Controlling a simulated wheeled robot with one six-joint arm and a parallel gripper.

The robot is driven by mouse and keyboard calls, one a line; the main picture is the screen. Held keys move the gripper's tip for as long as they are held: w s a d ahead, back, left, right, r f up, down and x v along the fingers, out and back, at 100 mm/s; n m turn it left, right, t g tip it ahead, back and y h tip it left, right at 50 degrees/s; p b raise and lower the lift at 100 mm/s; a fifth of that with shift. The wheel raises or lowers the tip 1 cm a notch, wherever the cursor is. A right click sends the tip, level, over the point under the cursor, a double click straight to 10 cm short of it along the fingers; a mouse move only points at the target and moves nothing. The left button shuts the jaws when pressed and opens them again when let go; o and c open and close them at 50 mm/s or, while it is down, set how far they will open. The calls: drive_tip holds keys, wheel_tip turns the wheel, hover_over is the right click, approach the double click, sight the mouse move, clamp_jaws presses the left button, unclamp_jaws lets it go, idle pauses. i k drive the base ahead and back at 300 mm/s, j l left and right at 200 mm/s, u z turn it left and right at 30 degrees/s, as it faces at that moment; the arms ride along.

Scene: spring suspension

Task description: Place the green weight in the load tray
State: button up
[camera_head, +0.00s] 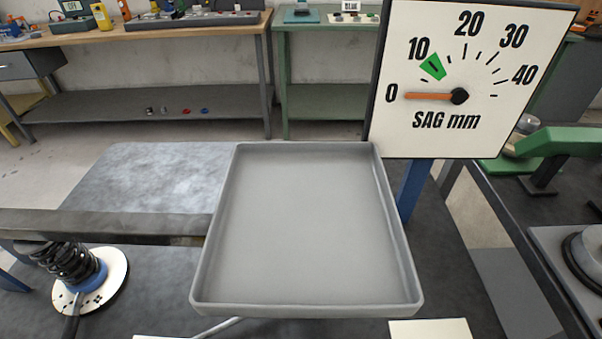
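The load tray (305,225) is a grey square tray with a low rim. It is empty and fills the middle of the view. A grey beam (110,226) runs to it from the left. A dial marked "SAG mm" (478,80) stands behind it on the right, its orange needle at 0 and a green mark just past 10. A green object (560,143) shows at the right edge, partly cut off; I cannot tell whether it is the green weight. My gripper is not in view.
A black coil spring (65,262) with a blue collar stands on a round white plate (108,285) at the left. A dark bench with a round device (590,252) is at the right. Workbenches (130,35) line the back wall. The space above the tray is clear.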

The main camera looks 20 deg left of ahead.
sight(306, 213)
drive_tip(key=i+j, duration=0.2)
drive_tip(key=i, duration=0.25)
drive_tip(key=i+j, duration=0.15)
drive_tip(key=i, duration=0.25)
